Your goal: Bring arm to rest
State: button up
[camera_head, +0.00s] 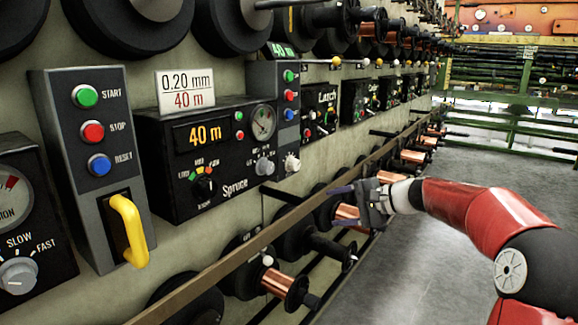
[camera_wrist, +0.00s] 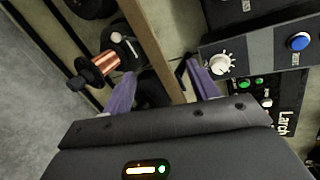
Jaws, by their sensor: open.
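My red arm (camera_head: 480,215) reaches in from the right side of the head view, stretched toward the machine wall. My gripper (camera_head: 343,206) is open, with its two fingers pointing left toward the wooden rail and the copper spools. In the wrist view the purple fingers of my gripper (camera_wrist: 160,82) stand apart with nothing held between them. A copper spool (camera_head: 347,213) lies behind the fingers in the head view, partly hidden. In the wrist view a copper spool (camera_wrist: 105,62) shows to the left of the fingers, and a white knob (camera_wrist: 221,64) is near the right finger.
The Spruce panel (camera_head: 215,155) reads 40 m. To its left is a box with START, STOP and RESET buttons and a yellow lever (camera_head: 129,230). A wooden rail (camera_head: 235,262) runs along the wall below the panels. The grey floor (camera_head: 420,270) under my arm looks clear.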

jog(key=s+a+f+n+g+h, duration=0.25)
jog(key=s+a+h, duration=0.2)
jog(key=s, duration=0.55)
jog(key=s+d+f+n+h, duration=0.1)
jog(key=s+d+n+h, duration=0.1)
jog(key=s, duration=0.7)
jog(key=s+d+f+n+t+h, duration=0.1)
jog(key=s+d+f+n+h, duration=0.1)
jog(key=s, duration=0.7)
jog(key=s+d+f+n+h, duration=0.2)
jog(key=s+d+h, duration=0.1)
jog(key=s, duration=0.6)
jog(key=shift+s+d+f+n+t, duration=0.15)
jog(key=shift+s+f+n+t, duration=0.1)
jog(key=shift+n+t, duration=0.1)
